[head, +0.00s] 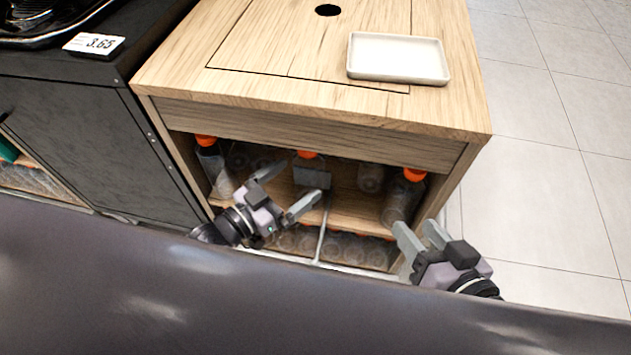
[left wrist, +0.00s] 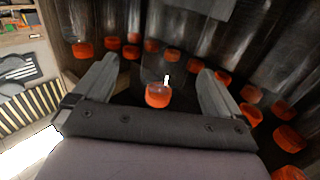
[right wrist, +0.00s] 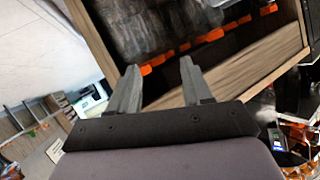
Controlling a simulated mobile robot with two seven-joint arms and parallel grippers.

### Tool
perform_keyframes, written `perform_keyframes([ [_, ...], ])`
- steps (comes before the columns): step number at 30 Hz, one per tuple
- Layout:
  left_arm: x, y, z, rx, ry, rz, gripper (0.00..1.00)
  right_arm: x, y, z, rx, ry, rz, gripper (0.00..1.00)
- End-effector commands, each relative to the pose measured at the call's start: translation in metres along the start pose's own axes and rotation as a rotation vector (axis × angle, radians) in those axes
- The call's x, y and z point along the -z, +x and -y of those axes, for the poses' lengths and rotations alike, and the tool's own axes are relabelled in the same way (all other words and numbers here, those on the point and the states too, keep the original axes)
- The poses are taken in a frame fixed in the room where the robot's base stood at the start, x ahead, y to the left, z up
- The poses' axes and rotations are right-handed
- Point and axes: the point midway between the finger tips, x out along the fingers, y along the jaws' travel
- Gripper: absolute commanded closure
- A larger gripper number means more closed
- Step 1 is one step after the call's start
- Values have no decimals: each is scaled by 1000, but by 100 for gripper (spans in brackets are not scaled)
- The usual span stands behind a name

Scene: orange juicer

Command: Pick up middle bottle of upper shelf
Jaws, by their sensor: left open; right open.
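The middle bottle (head: 310,172) of the upper shelf (head: 345,207) has an orange cap and a grey, clear-looking body. It stands upright between a left bottle (head: 207,150) and a right bottle (head: 408,190), both orange-capped. My left gripper (head: 292,183) is open at the shelf front, just in front and left of the middle bottle. In the left wrist view an orange cap (left wrist: 157,95) shows between the spread fingers, with no finger visibly touching it. My right gripper (head: 418,228) is open and empty, outside the cabinet near its right front corner.
The wooden cabinet top (head: 300,60) overhangs the shelf and carries a white tray (head: 398,59). More bottles (head: 340,248) fill the lower shelf. A black counter (head: 95,135) adjoins on the left. The tiled floor (head: 560,130) on the right is clear.

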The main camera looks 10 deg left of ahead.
Motion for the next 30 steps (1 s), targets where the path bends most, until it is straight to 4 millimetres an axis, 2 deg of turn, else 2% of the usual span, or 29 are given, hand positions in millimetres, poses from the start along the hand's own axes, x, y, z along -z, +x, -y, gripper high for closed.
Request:
perform_keyframes([
  [12, -2, 39, 6, -2, 3, -8, 1, -5, 10, 9, 60, 50, -23, 51],
  [19, -1, 68, 9, -2, 2, -7, 1, -6, 7, 4, 41, 7, -52, 51],
  [28, 1, 72, 9, -2, 2, -4, 1, -4, 5, 3, 34, -6, -62, 51],
  [29, 1, 72, 9, -2, 2, -4, 8, -4, 5, 3, 34, -6, -62, 51],
  [30, 1, 72, 9, -2, 2, -4, 21, -4, 5, 3, 34, -6, -62, 51],
])
